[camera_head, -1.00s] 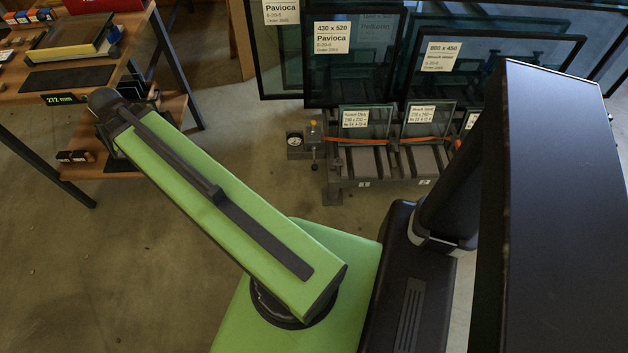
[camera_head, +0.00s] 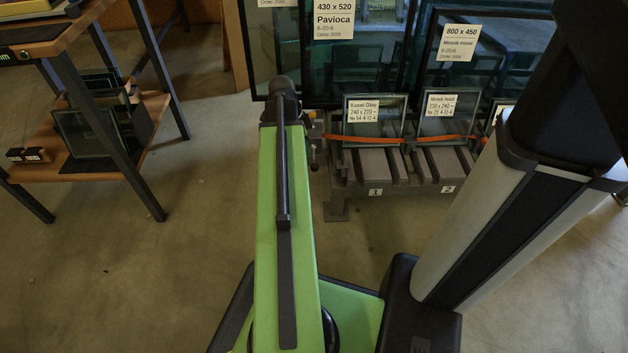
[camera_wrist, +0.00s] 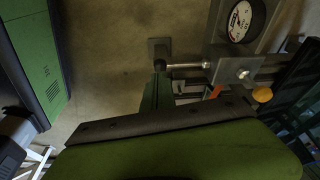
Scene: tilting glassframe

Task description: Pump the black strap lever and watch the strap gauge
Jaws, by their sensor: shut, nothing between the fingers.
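The strap gauge (camera_wrist: 241,21) shows at the top of the wrist view as a round white dial in a grey housing; its reading is too small to tell. Below it the strap lever (camera_wrist: 160,65) shows as a black ball end on a thin rod running left from the grey bracket. My gripper (camera_wrist: 158,82) is shut and empty, its narrow green tip just below the ball in the picture; I cannot tell whether they touch. The orange strap (camera_head: 405,138) crosses the small glass panes.
A yellow knob (camera_wrist: 262,94) sits right of my gripper. The glass rack (camera_head: 390,165) holds several labelled panes (camera_head: 375,120) upright, with larger panes behind. A wooden shelf table (camera_head: 75,160) stands at the left.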

